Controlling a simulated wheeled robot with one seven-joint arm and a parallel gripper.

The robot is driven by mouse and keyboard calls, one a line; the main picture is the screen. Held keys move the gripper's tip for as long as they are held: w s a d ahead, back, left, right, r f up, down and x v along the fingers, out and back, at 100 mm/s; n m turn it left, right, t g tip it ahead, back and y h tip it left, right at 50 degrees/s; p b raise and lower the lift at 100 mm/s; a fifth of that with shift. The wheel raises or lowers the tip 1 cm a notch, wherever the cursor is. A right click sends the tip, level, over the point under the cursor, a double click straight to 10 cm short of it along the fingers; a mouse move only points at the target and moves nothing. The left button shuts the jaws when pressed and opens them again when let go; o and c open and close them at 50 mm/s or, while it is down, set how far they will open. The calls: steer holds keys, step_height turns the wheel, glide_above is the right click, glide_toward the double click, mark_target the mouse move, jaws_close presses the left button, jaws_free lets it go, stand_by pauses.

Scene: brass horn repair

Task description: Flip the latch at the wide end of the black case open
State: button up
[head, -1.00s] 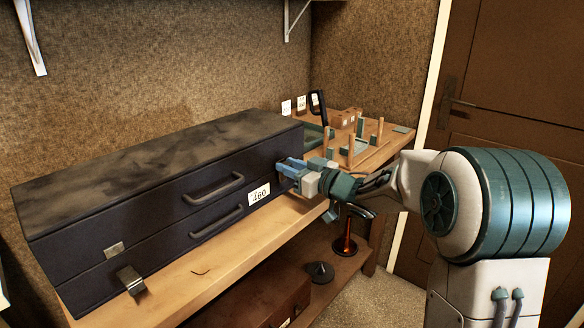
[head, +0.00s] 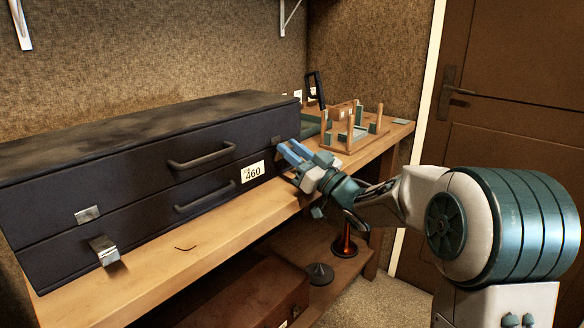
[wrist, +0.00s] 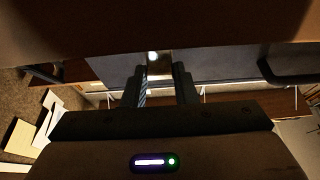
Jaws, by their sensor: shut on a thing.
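The long black case (head: 150,190), labelled 460, lies on the wooden bench with its lid down. At its left end, a metal latch (head: 103,250) sticks out from the front below its metal catch plate (head: 87,214). At its right end, another catch plate (head: 275,140) shows on the lid. My gripper (head: 288,149) is just below that plate, at the front face. In the wrist view, my gripper (wrist: 158,70) has its fingers shut on a small metal piece, the right-end latch (wrist: 157,60). In the head view my fingers hide that latch.
Two handles, upper (head: 201,157) and lower (head: 205,197), protrude from the case front. A wooden rack with pegs (head: 350,137) stands right of the case. A brown case (head: 240,300) lies on the lower shelf. The bench front strip (head: 190,262) is mostly clear.

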steer(key=shift+s+d+f+t+y+b, duration=0.15)
steer(key=shift+f+t+y+b, duration=0.6)
steer(key=shift+b, duration=1.35)
steer(key=shift+r+b, duration=0.1)
steer(key=shift+b, duration=0.2)
steer(key=shift+s+r+y+b, duration=0.1)
steer(key=shift+r+y+b, duration=0.05)
steer(key=shift+y+b, duration=0.3)
steer(key=o, duration=1)
steer(key=shift+s+d+f, duration=0.1)
steer(key=shift+d+f, duration=0.1)
steer(key=p+v, duration=0.1)
steer(key=v, duration=1.2)
steer(key=shift+s+d, duration=0.1)
steer(key=shift+s, duration=0.05)
